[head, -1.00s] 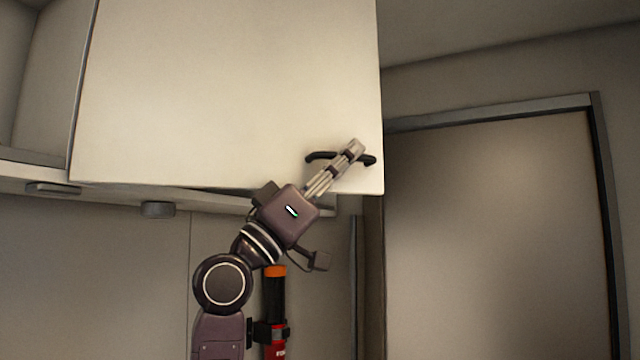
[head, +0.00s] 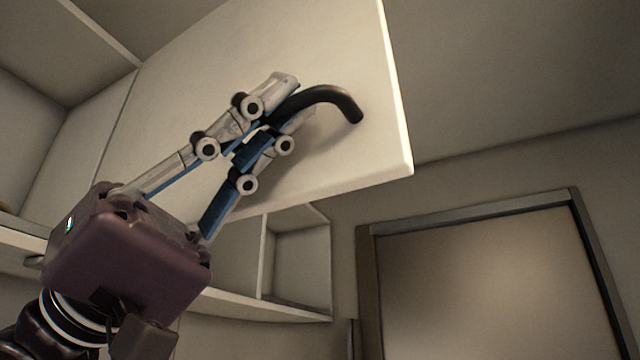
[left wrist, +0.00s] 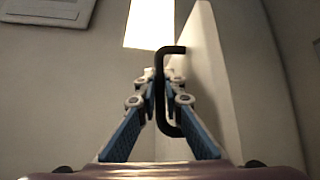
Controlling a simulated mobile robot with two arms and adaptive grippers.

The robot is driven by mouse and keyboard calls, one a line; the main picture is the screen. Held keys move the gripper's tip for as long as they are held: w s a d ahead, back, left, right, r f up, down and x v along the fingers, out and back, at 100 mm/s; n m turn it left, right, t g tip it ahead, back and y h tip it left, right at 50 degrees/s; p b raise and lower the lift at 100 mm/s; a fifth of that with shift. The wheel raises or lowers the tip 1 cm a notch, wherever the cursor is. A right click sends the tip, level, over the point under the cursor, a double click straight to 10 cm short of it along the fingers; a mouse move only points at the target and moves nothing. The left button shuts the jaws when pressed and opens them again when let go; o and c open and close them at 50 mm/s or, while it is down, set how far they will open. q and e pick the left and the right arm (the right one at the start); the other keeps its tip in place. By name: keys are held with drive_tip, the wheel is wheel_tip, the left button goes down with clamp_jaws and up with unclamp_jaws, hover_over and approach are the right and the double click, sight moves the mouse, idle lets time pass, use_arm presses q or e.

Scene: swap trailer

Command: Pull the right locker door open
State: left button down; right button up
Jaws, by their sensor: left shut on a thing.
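The right locker door (head: 200,60) is a large cream panel in the head view, swung out so that shelf space shows beneath and behind it. Its black curved handle (head: 335,97) sits near the lower right corner. My left gripper (head: 290,105) is shut on the handle, with its fingers on either side of the bar. In the left wrist view the handle (left wrist: 160,92) stands upright between the fingertips, and the door (left wrist: 205,85) shows edge-on behind it. Part of the handle is hidden by the fingers. My right gripper is not in view.
An open locker compartment (head: 298,252) shows below the door. Another open locker (head: 50,55) is at the upper left. A framed room door (head: 480,280) stands at the lower right. The space right of the locker door is clear.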

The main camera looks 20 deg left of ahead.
use_arm(q)
drive_tip(key=s+g, duration=0.1)
drive_tip(key=s+a+m+g, duration=0.1)
drive_tip(key=s, duration=0.1)
drive_tip(key=s+g, duration=0.1)
drive_tip(key=shift+s+a+r, duration=0.1)
drive_tip(key=shift+s+a, duration=0.1)
drive_tip(key=shift+a, duration=0.2)
drive_tip(key=c, duration=2.3)
unclamp_jaws()
drive_tip(key=v, duration=1.2)
drive_tip(key=shift+w+a, duration=0.1)
drive_tip(key=shift+w, duration=0.1)
